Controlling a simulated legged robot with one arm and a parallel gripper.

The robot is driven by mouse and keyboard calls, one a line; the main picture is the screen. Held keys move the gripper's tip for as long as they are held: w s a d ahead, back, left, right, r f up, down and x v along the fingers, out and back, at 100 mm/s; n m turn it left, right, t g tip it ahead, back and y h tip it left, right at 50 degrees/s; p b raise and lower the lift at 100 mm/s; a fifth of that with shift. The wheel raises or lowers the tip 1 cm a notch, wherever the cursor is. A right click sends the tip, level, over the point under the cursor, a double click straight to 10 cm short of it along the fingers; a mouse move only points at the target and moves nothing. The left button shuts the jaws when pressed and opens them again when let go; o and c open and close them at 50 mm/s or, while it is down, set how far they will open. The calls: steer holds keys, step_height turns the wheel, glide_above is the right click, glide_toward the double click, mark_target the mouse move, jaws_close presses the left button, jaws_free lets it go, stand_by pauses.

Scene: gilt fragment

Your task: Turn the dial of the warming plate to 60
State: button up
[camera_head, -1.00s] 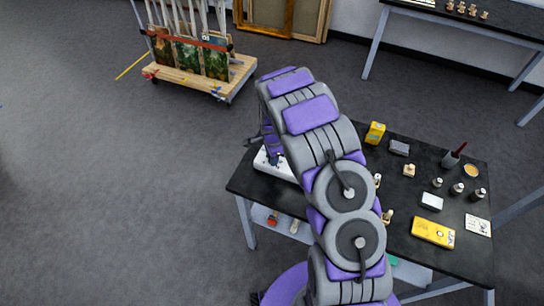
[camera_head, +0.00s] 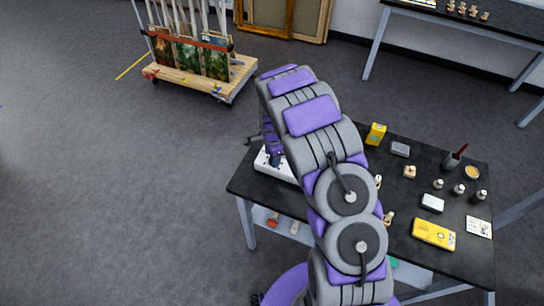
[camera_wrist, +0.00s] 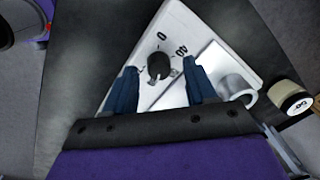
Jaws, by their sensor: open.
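The white warming plate (camera_wrist: 182,25) fills the middle of the wrist view, and part of it shows at the table's left end in the head view (camera_head: 266,166). Its black dial (camera_wrist: 158,65) is on the white face, with printed marks near it that read like 0 and 40. The dial's exact setting is not clear. My gripper (camera_wrist: 160,86) is open, its two blue fingers apart on either side of the dial. I cannot tell whether either finger touches it. In the head view my arm hides most of the plate.
A shiny metal vessel (camera_wrist: 232,86) stands beside the right finger. A capped bottle (camera_wrist: 290,98) is farther right. The black table (camera_head: 400,225) also holds a yellow box (camera_head: 375,134), a yellow case (camera_head: 433,234) and several small bottles to the right of my arm.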

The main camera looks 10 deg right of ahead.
step_height(320, 180, up, 16)
steer(key=shift+s, duration=0.45)
steer(key=shift+d+r, duration=0.1)
